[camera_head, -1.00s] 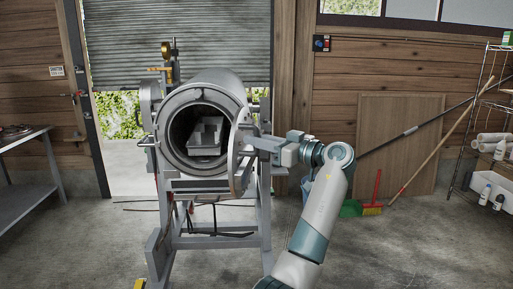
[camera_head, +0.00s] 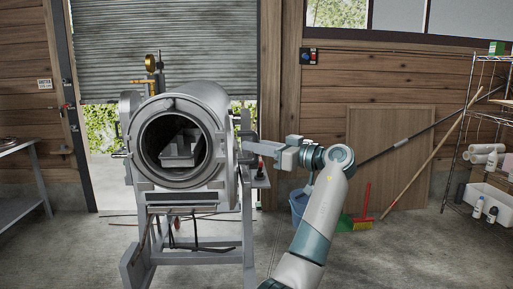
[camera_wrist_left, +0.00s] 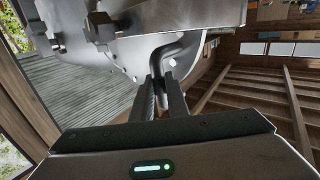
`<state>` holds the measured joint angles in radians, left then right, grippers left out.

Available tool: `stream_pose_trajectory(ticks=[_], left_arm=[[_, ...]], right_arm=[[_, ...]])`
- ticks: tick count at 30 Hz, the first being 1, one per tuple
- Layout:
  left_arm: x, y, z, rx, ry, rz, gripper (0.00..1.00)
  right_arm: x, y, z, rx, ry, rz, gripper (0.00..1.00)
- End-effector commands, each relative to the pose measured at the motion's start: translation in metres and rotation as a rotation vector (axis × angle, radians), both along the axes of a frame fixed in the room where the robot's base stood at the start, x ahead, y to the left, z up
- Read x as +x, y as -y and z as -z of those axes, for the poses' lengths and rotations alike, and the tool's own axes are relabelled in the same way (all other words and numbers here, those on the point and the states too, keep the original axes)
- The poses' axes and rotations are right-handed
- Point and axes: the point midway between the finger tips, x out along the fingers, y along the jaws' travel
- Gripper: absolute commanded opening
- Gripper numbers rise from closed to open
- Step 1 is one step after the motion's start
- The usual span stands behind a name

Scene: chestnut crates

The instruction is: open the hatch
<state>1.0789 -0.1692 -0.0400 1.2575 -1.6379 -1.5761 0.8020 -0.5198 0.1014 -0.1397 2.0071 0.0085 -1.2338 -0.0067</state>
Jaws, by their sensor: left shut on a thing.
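The grey cylinder (camera_head: 205,97) stands on a metal frame with its round mouth open towards me. Its hatch (camera_head: 231,155) is swung out to the right of the mouth and shows nearly edge-on. My left gripper (camera_head: 250,147) is at the hatch's right side. In the left wrist view, the gripper's fingers (camera_wrist_left: 163,84) are shut around the bent handle bar (camera_wrist_left: 178,47), close to the hatch's pale metal face (camera_wrist_left: 125,52). A grey tray-like block (camera_head: 181,150) sits inside the cylinder. My right gripper is out of view.
A blue bucket (camera_head: 299,204), a green dustpan (camera_head: 346,222) and a red broom (camera_head: 364,208) stand behind my left arm. A wire shelf (camera_head: 482,130) is at right and a metal table (camera_head: 22,180) at left.

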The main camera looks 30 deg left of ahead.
Motion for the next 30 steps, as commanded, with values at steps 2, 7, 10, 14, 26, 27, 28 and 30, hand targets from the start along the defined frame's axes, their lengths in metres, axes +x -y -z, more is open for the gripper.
stream_pose_trajectory(ticks=[2,7,10,14,26,27,28,30], left_arm=[[0.0,-0.001,-0.003,0.002,0.001,0.0,0.0],[0.0,-0.001,-0.003,0.002,0.001,0.0,0.28],[0.0,-0.001,-0.002,0.001,0.001,0.0,0.33],[0.0,-0.001,-0.001,0.001,0.001,0.0,0.33],[-0.002,0.018,0.0,0.0,0.001,0.001,0.33],[-0.002,0.023,0.0,0.0,0.001,0.001,0.33],[-0.003,0.027,0.001,0.0,0.001,0.001,0.33],[-0.004,0.038,0.001,0.0,0.0,0.002,0.33]], right_arm=[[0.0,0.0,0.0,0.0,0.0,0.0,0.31],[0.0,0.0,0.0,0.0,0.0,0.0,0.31],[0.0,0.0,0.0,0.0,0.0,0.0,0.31],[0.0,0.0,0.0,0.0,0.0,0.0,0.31],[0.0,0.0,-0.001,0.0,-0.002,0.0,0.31],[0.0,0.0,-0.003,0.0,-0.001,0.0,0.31],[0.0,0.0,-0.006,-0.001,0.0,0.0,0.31],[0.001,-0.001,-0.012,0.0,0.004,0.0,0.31]])
